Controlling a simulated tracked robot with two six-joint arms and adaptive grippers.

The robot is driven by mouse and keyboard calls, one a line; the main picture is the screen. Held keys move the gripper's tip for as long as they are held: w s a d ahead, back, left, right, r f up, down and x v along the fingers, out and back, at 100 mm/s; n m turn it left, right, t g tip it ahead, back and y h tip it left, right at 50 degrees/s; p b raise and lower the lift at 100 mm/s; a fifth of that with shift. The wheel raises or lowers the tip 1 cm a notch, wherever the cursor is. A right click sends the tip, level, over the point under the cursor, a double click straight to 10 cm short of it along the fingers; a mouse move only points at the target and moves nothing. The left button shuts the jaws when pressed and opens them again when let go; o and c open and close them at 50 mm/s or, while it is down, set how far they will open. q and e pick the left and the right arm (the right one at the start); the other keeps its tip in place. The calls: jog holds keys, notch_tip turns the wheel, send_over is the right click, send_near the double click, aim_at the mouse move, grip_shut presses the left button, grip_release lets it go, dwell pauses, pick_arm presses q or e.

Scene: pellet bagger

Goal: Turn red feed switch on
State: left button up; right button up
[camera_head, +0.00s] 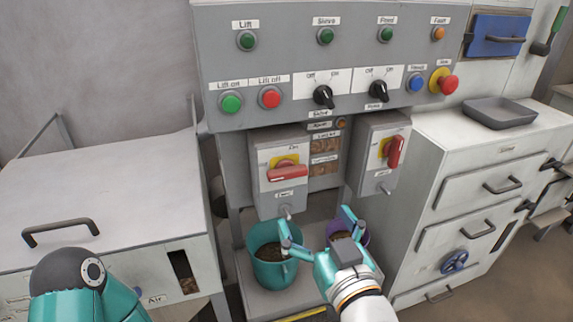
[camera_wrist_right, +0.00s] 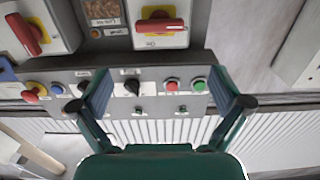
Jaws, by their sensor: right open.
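Two grey switch boxes hang under the control panel, each with a red rotary handle on a yellow plate. The left red handle (camera_head: 288,173) lies horizontal; the right red handle (camera_head: 395,151) stands nearly vertical. Their small labels are hard to read, so I cannot tell surely which is the feed switch. In the right wrist view, upside down, the left box's handle (camera_wrist_right: 160,26) is at top centre and the right box's handle (camera_wrist_right: 24,33) at top left. My right gripper (camera_head: 318,232) is open and empty, below the boxes and apart from both handles. My left gripper is out of view.
The panel (camera_head: 300,62) above carries buttons, black knobs and a red emergency button (camera_head: 448,84). A teal bucket (camera_head: 262,268) with pellets and a purple bucket (camera_head: 361,238) stand below the boxes. A white cabinet (camera_head: 420,165) stands right, a white machine (camera_head: 110,205) left.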

aim_at(289, 174)
pick_arm(q)
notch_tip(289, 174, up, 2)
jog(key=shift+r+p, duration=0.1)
jog(key=shift+p, duration=0.45)
pick_arm(e)
jog(key=x, duration=1.4)
jog(key=shift+w+f, duration=0.1)
jog(key=shift+w, duration=0.05)
